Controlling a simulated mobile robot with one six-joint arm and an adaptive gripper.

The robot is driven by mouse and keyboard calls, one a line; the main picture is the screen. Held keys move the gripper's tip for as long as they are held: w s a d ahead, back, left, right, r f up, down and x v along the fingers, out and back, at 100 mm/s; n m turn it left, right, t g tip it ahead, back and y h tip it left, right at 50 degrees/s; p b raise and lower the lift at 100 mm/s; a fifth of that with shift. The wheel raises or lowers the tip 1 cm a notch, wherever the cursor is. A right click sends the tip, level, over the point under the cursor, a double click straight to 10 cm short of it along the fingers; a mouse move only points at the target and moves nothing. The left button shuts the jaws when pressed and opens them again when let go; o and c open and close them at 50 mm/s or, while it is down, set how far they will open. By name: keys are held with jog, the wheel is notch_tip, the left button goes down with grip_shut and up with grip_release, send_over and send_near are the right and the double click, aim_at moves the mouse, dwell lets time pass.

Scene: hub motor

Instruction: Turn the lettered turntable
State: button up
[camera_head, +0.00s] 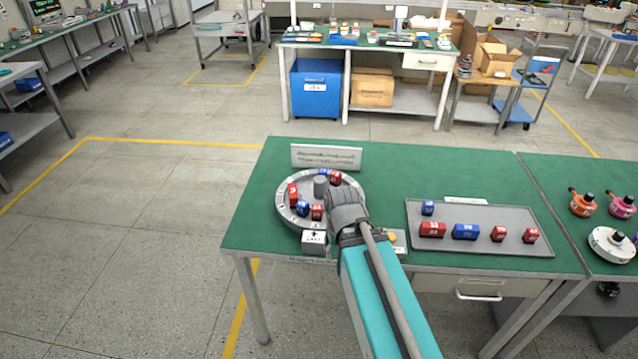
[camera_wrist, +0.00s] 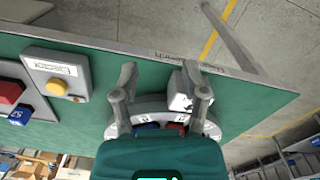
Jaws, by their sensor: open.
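The lettered turntable (camera_head: 283,205) is a round grey disc on the green table in the head view. It has a raised grey post (camera_head: 320,186) at its middle and red and blue lettered blocks around it. My gripper (camera_head: 346,203) is over the disc's right side and hides part of it. In the wrist view my gripper (camera_wrist: 160,85) is open, its two fingers apart, with a strip of the turntable (camera_wrist: 152,107) between and below them. Whether a finger touches the disc cannot be told. A white marker box (camera_head: 314,243) with a dark arrow stands at the disc's front edge.
A grey tray (camera_head: 480,216) with red and blue blocks lies right of my arm. A box with a yellow button (camera_wrist: 57,87) sits between tray and turntable. A sign plate (camera_head: 326,156) stands behind the disc. The table is clear left of the disc.

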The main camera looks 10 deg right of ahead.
jog(key=o, duration=0.3)
jog(key=shift+w, duration=0.15)
jog(key=shift+o, duration=1.4)
jog(key=w+d+r+n+p, duration=0.1)
jog(key=w+r+p, duration=0.5)
jog(key=w, duration=0.6)
jog(key=shift+r, duration=0.2)
notch_tip(320, 180, up, 8)
jog(key=f+n+p, duration=0.1)
jog(key=n+p, duration=0.1)
jog(key=p, duration=0.6)
send_over(320, 179)
jog(key=shift+w+r, duration=0.1)
jog(key=shift+r, duration=0.1)
jog(key=shift+f+b, duration=0.25)
jog(key=shift+b, duration=0.1)
notch_tip(320, 179, down, 13)
jog(key=b, duration=1.3)
jog(key=shift+f, duration=0.15)
